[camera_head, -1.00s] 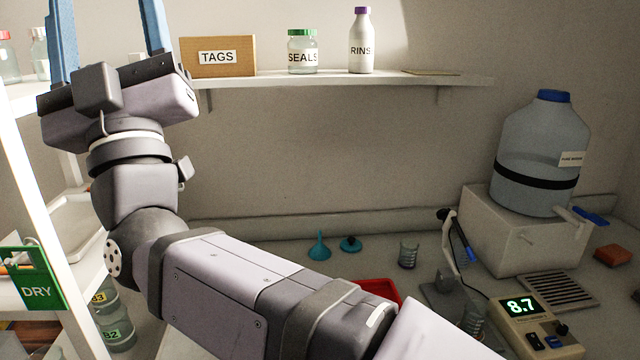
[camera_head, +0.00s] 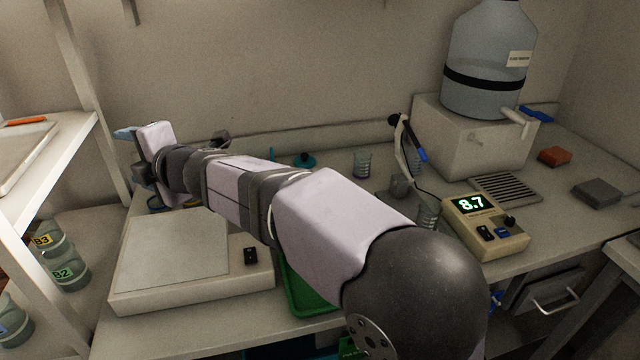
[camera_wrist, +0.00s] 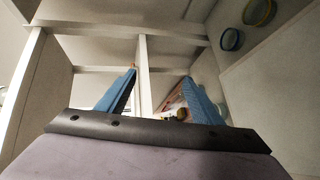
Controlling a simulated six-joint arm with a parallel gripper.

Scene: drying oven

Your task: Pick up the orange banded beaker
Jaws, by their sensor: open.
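My gripper (camera_wrist: 158,92) is open in the wrist view, its two blue fingers apart with nothing between them. In the head view my gripper (camera_head: 126,134) is at the left, over the back of the bench, mostly hidden by its own body. A round vessel with a yellow-orange rim or band (camera_wrist: 259,12) shows at the upper right of the wrist view, beyond the fingers. A vessel with a blue-green band (camera_wrist: 231,40) is beside it. I cannot tell for sure whether the yellow-orange one is the orange banded beaker.
A white flat-topped device (camera_head: 175,255) stands on the bench below my arm. A white shelf rack (camera_head: 75,75) is at the left, with labelled jars (camera_head: 66,268) low down. A glass beaker (camera_head: 362,165), meter (camera_head: 485,225) and large bottle (camera_head: 487,60) are to the right.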

